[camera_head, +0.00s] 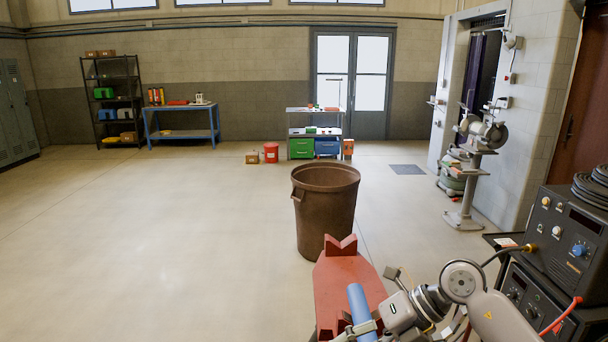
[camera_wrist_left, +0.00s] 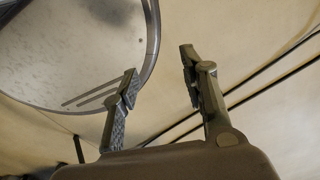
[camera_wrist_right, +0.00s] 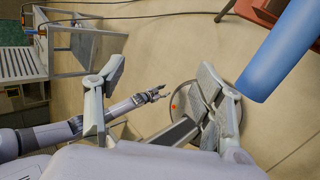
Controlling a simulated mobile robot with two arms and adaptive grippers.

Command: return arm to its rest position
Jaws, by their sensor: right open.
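My right arm comes in from the lower right in the head view. Its gripper (camera_head: 376,302) is over the right side of a red stand with V-shaped notches (camera_head: 340,283). A blue tube (camera_head: 358,303) lies along the stand, partly covered by a finger. In the right wrist view my right gripper (camera_wrist_right: 160,70) has its fingers wide apart with nothing between them. The blue tube (camera_wrist_right: 285,50) shows outside them at the upper right. My left gripper (camera_wrist_left: 160,78) is open and empty in its own wrist view. It is out of the head view, but the right wrist view shows it small (camera_wrist_right: 155,96).
A brown bin (camera_head: 326,215) stands just behind the red stand. A welding machine (camera_head: 560,235) with cables is close on the right, near my right arm. A pedestal grinder (camera_head: 478,160) stands beyond it. The floor (camera_head: 150,240) to the left is clear.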

